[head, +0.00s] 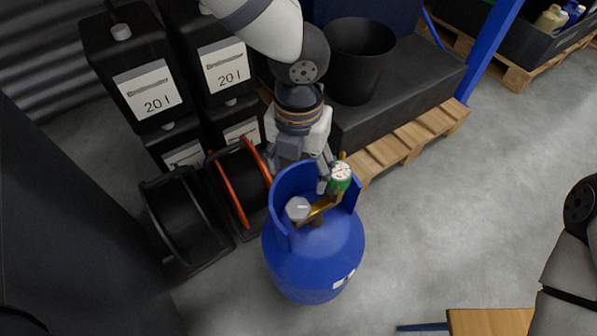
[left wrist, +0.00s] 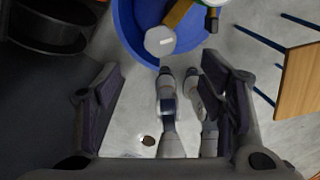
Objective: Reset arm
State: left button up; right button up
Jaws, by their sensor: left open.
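My left gripper (head: 298,174) is open at the upper rear of a blue gas cylinder (head: 312,258), just beyond its collar in the head view. Nothing shows held between its fingers. In the left wrist view the dark finger pads of the left gripper (left wrist: 163,105) stand wide apart, with the blue cylinder (left wrist: 137,30) ahead of them. The cylinder stands upright on the floor, with a grey knob (head: 298,208), a brass valve and a round green-rimmed gauge (head: 340,175). One finger looks close to the gauge; I cannot tell whether they touch. My right gripper is out of view.
Black canisters marked 20 l (head: 152,92) and black and orange reels (head: 238,182) stand on the left. A black bucket (head: 356,62) stands on a dark platform over a wooden pallet (head: 420,135). A wooden-topped table (head: 490,321) is lower right. Floor right of the cylinder is clear.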

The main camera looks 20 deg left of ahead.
pick_arm(q)
jog(key=s+a+f+n+g+h+p, duration=0.1)
jog(key=s+f+n, duration=0.2)
jog(key=s+n, duration=0.5)
jog(key=s+f+n+g+h+p, duration=0.1)
jog(key=s+f+n+p, duration=0.15)
jog(key=s+n, duration=0.55)
jog(key=s+a+f+n+g+h+p, duration=0.1)
jog(key=s+f+n, duration=0.3)
jog(key=s+n, duration=0.4)
jog(key=s+a+n+y, duration=0.3)
jog(key=s+a+n, duration=0.6)
jog(key=n, duration=0.3)
jog(key=shift+f+n+t+p, duration=0.25)
jog(key=shift+n+t+p, duration=0.05)
jog(key=shift+p, duration=0.05)
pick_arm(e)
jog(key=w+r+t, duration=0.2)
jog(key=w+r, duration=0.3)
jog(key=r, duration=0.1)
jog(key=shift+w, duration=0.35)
